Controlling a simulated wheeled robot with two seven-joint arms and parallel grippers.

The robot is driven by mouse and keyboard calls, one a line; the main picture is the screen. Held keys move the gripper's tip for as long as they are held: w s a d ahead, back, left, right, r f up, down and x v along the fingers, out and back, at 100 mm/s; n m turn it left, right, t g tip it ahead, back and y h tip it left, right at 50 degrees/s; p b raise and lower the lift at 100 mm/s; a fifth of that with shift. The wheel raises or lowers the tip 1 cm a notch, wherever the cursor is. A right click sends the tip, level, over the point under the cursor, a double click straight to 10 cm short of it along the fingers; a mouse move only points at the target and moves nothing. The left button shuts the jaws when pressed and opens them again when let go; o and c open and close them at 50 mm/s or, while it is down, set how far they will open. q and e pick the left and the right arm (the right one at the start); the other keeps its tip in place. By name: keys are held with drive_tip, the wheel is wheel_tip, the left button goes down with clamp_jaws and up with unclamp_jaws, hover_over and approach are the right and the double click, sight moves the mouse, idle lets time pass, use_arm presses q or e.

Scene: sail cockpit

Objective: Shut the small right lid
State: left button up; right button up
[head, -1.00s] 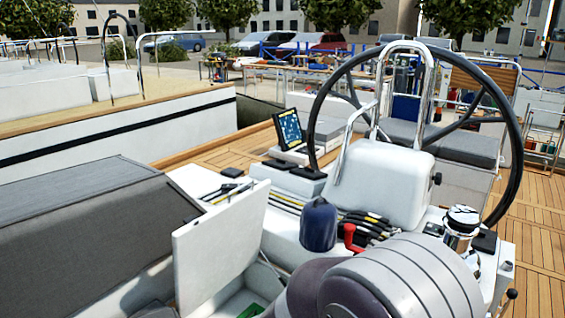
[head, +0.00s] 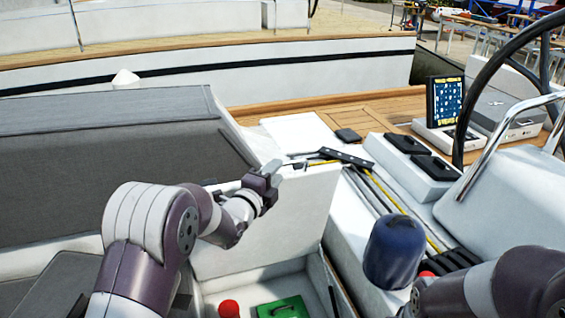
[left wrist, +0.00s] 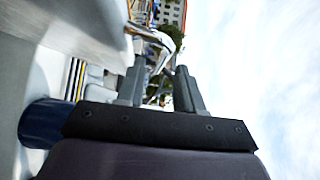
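The small lid (head: 272,228) is a white panel standing open, nearly upright, above an open locker (head: 240,299) in the head view. My left gripper (head: 274,171) is at the lid's upper left edge, in front of part of it; I cannot tell if it touches. In the left wrist view my left gripper (left wrist: 158,76) shows two fingers apart with nothing between them. My right arm shows at the lower right, but its gripper does not show.
A green box (head: 283,307) and a red object (head: 229,308) lie in the locker. A blue rounded cover (head: 393,250) stands right of it. The steering wheel (head: 485,75) and a screen (head: 446,102) are farther right.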

use_arm(q)
drive_tip(key=x, duration=0.4)
drive_tip(key=shift+w+p, duration=0.2)
drive_tip(key=shift+p, duration=0.1)
